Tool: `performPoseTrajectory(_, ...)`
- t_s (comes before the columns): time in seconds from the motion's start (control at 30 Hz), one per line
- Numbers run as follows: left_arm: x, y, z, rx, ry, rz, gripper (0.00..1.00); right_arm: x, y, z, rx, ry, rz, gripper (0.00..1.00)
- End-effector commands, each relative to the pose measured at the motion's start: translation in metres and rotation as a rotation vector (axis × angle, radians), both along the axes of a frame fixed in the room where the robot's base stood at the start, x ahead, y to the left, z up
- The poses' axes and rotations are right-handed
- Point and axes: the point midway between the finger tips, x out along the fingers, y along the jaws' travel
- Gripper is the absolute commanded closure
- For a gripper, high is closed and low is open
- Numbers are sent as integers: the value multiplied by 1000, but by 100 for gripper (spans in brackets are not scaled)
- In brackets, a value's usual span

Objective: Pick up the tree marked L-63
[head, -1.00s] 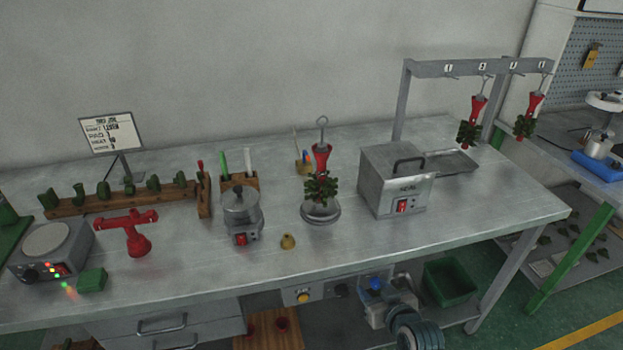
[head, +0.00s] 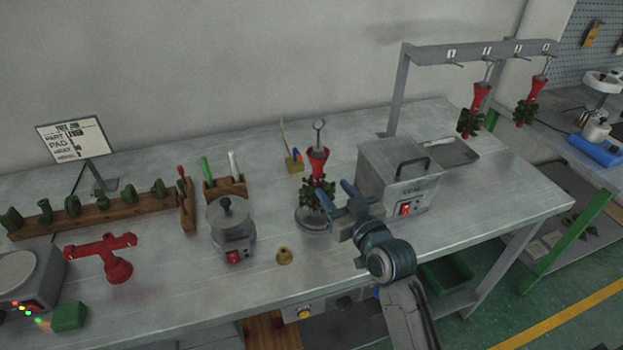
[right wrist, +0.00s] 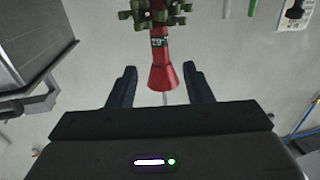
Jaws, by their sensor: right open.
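The tree on the round stand (head: 311,222) has a red funnel-shaped base (head: 318,160) at the top, green pieces (head: 318,197) below and a metal hook above. In the right wrist view its red stem (right wrist: 160,58) carries a small dark label, upside down, that seems to read L-63. My right gripper (head: 341,196) is open at the tree's right side, and its fingers partly cover the stand and the green pieces. In the wrist view the flared red end lies between the open fingertips (right wrist: 159,70), with gaps on both sides. My left gripper is not in view.
The grey box (head: 400,180) with a handle stands close to the right of my gripper. Two more trees (head: 478,98) hang from the numbered rack (head: 480,52). A small pot (head: 230,230), a brass piece (head: 284,256) and a red stand (head: 112,258) are to the left.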

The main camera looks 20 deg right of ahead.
Motion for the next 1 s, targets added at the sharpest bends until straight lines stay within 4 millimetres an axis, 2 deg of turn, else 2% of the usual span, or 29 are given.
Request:
performPoseTrajectory(0.1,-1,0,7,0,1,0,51,21,4,3,2,-1,0,54)
performPoseTrajectory(0.37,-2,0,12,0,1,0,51,43,8,2,1,1,0,54)
performPoseTrajectory(0.57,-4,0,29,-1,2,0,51,71,14,5,1,2,0,54)
performPoseTrajectory(0.67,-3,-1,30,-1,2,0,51,83,16,3,1,1,-1,54)
performPoseTrajectory(0.97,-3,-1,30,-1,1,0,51,89,17,0,0,2,-1,54)
performPoseTrajectory(1.0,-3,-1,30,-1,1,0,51,89,17,0,0,2,-1,58)
